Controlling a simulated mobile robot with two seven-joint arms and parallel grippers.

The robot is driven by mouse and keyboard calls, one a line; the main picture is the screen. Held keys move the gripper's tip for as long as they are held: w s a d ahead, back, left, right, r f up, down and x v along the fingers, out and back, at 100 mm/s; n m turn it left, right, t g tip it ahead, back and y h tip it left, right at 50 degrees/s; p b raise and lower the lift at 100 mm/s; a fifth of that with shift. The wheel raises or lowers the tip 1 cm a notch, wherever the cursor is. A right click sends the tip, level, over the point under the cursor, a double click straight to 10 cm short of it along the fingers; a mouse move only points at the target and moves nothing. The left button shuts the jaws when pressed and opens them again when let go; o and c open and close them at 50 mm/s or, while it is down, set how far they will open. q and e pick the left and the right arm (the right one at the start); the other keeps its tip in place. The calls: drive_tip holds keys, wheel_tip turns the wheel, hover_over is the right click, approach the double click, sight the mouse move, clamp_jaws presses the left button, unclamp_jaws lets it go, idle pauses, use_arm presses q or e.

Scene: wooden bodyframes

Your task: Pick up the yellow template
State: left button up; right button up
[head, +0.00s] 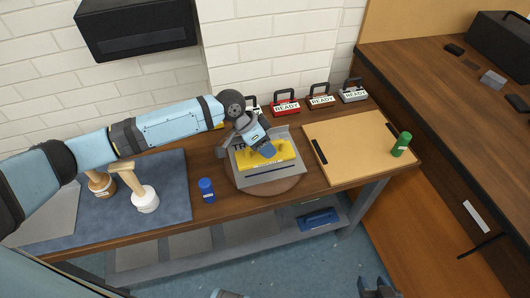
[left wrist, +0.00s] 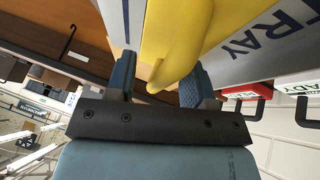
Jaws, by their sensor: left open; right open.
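The yellow template (head: 282,154) lies in a grey tray (head: 277,177) on a round wooden board. My left gripper (head: 264,148) is over the template and covers part of it. In the left wrist view my left gripper (left wrist: 160,75) is open, with a rounded part of the yellow template (left wrist: 178,40) between its two fingers. The fingers do not look closed on it. My right gripper (head: 378,288) is at the bottom edge of the head view, open and only partly shown.
Several toolbox-like blocks marked READY (head: 285,107) stand along the wall behind. A blue bottle (head: 206,190) stands left of the tray. A tan board (head: 350,148) with a green bottle (head: 401,144) is right. Wooden-handled tools (head: 145,197) stand on a blue mat (head: 75,222).

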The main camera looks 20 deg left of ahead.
use_arm(q)
clamp_jaws()
drive_tip(key=shift+r, duration=0.1)
drive_tip(key=shift+r, duration=0.1)
